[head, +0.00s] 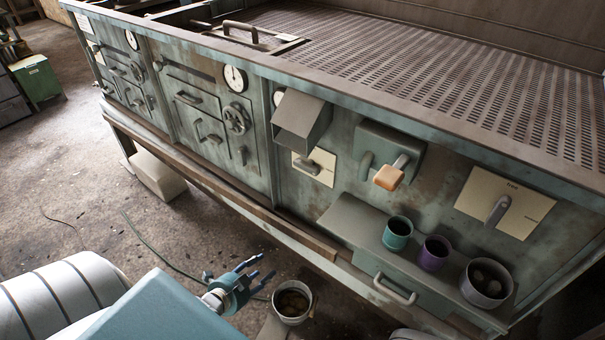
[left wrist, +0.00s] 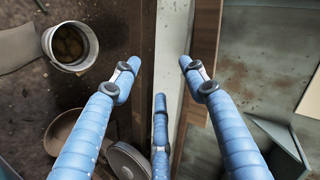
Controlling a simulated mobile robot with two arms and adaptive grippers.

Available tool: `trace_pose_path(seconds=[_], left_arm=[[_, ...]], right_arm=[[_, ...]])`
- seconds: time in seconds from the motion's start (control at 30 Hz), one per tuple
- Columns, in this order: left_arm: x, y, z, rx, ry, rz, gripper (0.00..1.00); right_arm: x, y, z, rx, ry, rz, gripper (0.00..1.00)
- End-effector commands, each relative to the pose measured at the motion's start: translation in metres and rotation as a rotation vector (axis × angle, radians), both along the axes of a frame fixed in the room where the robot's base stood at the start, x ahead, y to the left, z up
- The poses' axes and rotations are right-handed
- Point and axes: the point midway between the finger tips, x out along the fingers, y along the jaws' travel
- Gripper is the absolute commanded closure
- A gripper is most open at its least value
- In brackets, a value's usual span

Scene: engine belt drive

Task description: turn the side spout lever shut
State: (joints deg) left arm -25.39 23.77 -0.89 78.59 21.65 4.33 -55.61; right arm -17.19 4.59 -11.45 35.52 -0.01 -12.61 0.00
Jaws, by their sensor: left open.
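Several levers show on the machine front in the head view; I cannot tell for certain which is the side spout lever. One grey lever (head: 314,165) sits on a cream plate below a square hooded spout (head: 302,117). A lever with an orange end (head: 388,177) sticks out of a green box to its right. Another grey lever (head: 497,211) hangs on a cream plate marked "free" further right. My left gripper (head: 264,269) is open and empty, low in front of the machine and apart from every lever. Its spread blue fingers also show in the left wrist view (left wrist: 160,74). My right gripper is not visible.
A pail (head: 292,302) stands beside my left gripper; it also shows in the left wrist view (left wrist: 70,46). A shelf (head: 350,222) with several pots juts out below the levers. A long ledge (head: 215,178) runs along the machine. Open floor lies left.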

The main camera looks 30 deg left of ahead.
Motion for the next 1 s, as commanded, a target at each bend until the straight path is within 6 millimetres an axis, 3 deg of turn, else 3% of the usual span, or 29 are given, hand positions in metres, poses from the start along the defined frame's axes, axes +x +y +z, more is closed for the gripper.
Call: trace_pose_path(seconds=[0.03,0.1,0.2,0.33,0.4,0.5,1.0], left_arm=[[0.026,0.006,0.048,0.085,-0.102,-0.065,0.56],[0.053,0.006,0.113,0.204,-0.233,-0.142,0.56],[0.076,-0.001,0.19,0.349,-0.382,-0.221,0.56],[0.087,-0.013,0.253,0.466,-0.503,-0.274,0.56],[0.09,-0.017,0.269,0.497,-0.534,-0.286,0.56],[0.096,-0.019,0.276,0.512,-0.549,-0.29,0.56],[0.181,-0.025,0.276,0.512,-0.548,-0.29,0.56]], right_arm=[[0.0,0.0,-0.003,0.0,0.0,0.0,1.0],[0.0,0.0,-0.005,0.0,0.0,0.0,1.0],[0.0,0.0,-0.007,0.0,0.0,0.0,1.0],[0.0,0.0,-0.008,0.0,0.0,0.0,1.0],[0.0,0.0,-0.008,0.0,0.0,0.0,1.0],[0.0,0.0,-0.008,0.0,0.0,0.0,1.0],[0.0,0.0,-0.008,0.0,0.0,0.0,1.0]])
